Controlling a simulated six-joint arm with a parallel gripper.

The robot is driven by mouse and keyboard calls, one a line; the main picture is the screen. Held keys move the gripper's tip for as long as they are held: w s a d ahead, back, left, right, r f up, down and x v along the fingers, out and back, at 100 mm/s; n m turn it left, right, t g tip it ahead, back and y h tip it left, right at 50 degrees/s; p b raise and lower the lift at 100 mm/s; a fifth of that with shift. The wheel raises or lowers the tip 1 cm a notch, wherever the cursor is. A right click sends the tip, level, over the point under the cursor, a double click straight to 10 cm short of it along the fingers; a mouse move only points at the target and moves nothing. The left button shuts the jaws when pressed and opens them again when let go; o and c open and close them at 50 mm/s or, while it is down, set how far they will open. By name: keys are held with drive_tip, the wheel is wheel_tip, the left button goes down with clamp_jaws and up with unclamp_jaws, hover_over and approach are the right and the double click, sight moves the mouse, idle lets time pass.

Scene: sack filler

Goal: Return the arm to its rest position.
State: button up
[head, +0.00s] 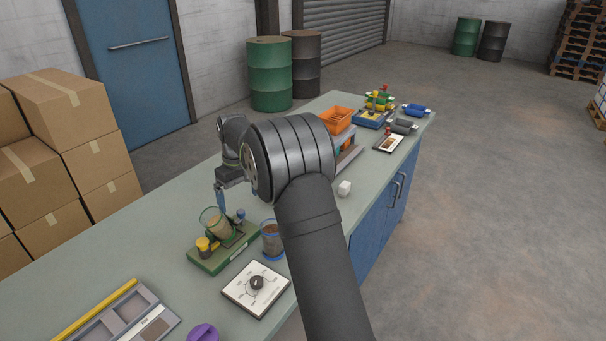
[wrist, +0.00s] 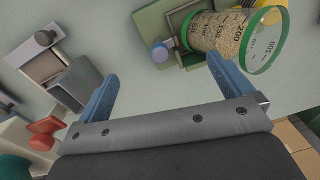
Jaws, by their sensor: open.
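My gripper (head: 228,198) is open and empty, pointing down over the bench. In the wrist view, its two blue fingers (wrist: 169,75) are spread wide with bare bench top between them. A clear cup of tan grain (head: 214,223) lies tilted on a green stand (head: 222,256), just beyond the fingers. The cup, with a green rim and printed volume marks, also shows in the wrist view (wrist: 228,38). The right finger appears close to the cup in the picture; I cannot tell the gap. My dark arm hides part of the bench middle.
A blue-rimmed cup of brown material (head: 272,240) and a white dial panel (head: 256,288) stand near the stand. A compartment tray (head: 125,318) lies at the near left. Bare bench lies left of the stand.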

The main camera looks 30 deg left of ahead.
drive_tip(key=s+d+r+m+g+y, duration=0.1)
drive_tip(key=s+d+r+m, duration=0.2)
drive_tip(key=r+m, duration=0.25)
drive_tip(key=s+d+r+m+y, duration=0.25)
drive_tip(key=s+r+m, duration=0.2)
drive_tip(key=r, duration=0.25)
drive_tip(key=s+d+r+m+g+y, duration=0.1)
drive_tip(key=s+d+r+m, duration=0.2)
drive_tip(key=r+m, duration=0.3)
drive_tip(key=x, duration=0.9)
drive_tip(key=shift+w+d+f, duration=0.2)
drive_tip(key=shift+d+f, duration=0.05)
drive_tip(key=shift+f, duration=0.3)
drive_tip(key=shift+r+h, duration=0.15)
drive_tip(key=shift+h, duration=0.1)
drive_tip(key=v, duration=0.9)
drive_tip(key=shift+d+r, duration=0.2)
drive_tip(key=shift+r, duration=0.2)
